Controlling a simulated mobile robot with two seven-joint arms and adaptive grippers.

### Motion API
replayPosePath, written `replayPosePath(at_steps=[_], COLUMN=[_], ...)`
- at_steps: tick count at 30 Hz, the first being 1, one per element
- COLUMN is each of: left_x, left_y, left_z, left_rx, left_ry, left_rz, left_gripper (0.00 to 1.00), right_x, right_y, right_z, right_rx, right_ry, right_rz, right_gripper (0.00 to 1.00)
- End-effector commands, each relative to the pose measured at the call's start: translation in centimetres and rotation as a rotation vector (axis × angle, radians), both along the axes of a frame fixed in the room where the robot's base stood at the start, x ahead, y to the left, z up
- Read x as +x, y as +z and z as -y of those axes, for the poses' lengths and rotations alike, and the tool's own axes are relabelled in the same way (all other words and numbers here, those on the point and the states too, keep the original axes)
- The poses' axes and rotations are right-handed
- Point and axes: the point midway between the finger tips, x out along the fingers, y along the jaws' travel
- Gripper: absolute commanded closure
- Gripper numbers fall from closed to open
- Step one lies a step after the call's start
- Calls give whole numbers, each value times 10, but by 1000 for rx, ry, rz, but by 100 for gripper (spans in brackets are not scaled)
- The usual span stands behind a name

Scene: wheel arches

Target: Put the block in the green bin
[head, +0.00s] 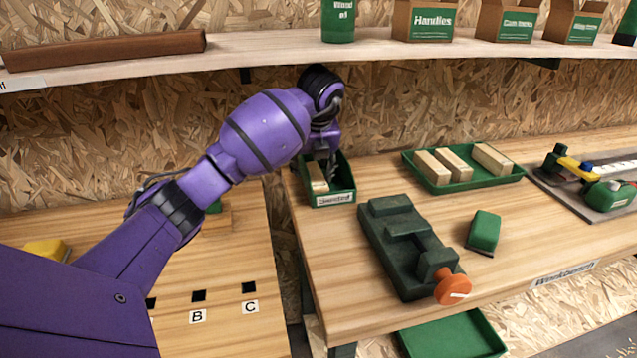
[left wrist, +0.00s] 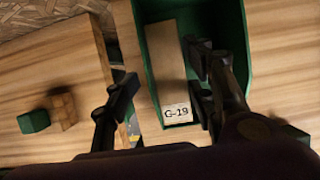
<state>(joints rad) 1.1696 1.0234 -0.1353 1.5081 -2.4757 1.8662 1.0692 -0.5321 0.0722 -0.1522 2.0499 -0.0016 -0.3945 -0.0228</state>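A pale wooden block (head: 317,178) lies in the small green bin (head: 335,199), which stands at the left end of the workbench. In the left wrist view the block (left wrist: 166,60) bears a C-19 label, and the bin (left wrist: 236,28) surrounds it. My left gripper (head: 323,160) is over the bin. In the left wrist view my left gripper (left wrist: 163,78) is open, with its dark fingers apart on either side of the block. One finger overlaps the bin's inside; the other shows left of its wall. Finger height is hard to judge. My right gripper is not in view.
A green tray (head: 478,183) with three wooden blocks stands farther right. A dark vise (head: 403,245) with an orange knob and a green block (head: 484,231) are nearer. A shelf (head: 260,51) runs above. A gap separates the workbench from the left table (head: 235,320).

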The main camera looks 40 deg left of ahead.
Motion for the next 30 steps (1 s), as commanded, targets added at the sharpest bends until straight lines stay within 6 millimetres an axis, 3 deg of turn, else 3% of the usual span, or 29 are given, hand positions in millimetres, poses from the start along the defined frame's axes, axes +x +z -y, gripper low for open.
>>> replayPosePath(at_steps=[2,9,16,21,30], left_x=[-4,-44,-71,-80,-82], left_y=[17,12,15,13,12], left_z=[4,51,82,93,94], left_rx=[3,2,4,2,1], left_ry=[-1,-5,-2,0,1], left_rz=[5,2,3,2,1], left_gripper=[51,51,51,51,51], right_x=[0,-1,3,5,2], right_y=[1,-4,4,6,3], right_z=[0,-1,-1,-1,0], right_rx=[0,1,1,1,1], right_ry=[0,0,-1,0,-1], right_rz=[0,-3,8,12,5], right_gripper=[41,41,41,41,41])
